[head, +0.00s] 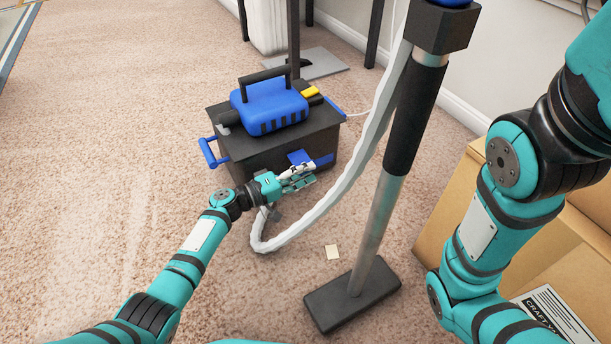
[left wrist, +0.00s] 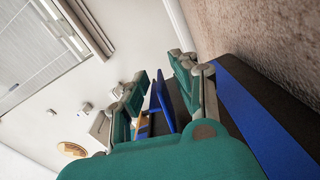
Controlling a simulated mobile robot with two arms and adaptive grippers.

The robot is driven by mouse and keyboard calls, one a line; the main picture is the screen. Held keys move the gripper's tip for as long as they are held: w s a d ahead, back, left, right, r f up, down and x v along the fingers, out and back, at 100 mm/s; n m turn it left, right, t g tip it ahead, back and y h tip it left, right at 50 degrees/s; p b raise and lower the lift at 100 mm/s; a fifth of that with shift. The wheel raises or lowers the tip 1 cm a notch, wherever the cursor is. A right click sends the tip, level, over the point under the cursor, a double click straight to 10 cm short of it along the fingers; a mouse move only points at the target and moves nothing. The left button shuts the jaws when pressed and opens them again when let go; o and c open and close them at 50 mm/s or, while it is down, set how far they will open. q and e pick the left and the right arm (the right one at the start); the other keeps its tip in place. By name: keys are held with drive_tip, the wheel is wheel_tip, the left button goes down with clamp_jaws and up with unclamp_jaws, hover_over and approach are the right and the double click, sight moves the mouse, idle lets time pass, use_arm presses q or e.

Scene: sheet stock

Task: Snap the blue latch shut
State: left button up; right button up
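A black box with a blue lid unit (head: 270,105) stands on the carpet. On its front is a blue latch (head: 298,157), partly hidden by my left gripper (head: 307,176). In the left wrist view a blue flap (left wrist: 163,102), apparently the latch, stands out at an angle from the dark box. It shows between the open fingers of my left gripper (left wrist: 160,70). I cannot tell whether they touch it. A blue band (left wrist: 255,120) runs along the box edge at the right. My right arm is at the right of the head view; its gripper is out of frame.
A pale hose (head: 335,190) curves close to my left gripper. A vacuum wand (head: 372,240) with a black floor head (head: 350,297) stands right of the box. A cardboard box (head: 450,215) is at the right. The carpet at left is clear.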

sight(304, 160)
use_arm(q)
drive_tip(key=shift+d, duration=0.1)
clamp_jaws()
drive_tip(key=shift+r, duration=0.1)
idle(0.3)
wheel_tip(304, 160, up, 2)
drive_tip(key=n+p, duration=0.2)
drive_tip(key=n, duration=0.1)
drive_tip(key=shift+r+n+p, duration=0.15)
drive_tip(key=shift+n+p, duration=0.15)
drive_tip(key=shift+p, duration=0.1)
drive_tip(key=shift+w+a+r+n+p, duration=0.15)
drive_tip(key=shift+r+n+p, duration=0.3)
drive_tip(key=shift+n, duration=0.4)
drive_tip(key=shift+w+a+r+n+p, duration=0.1)
drive_tip(key=shift+r+n+p, duration=0.3)
drive_tip(key=shift+n, duration=0.45)
drive_tip(key=shift+f, duration=0.1)
unclamp_jaws()
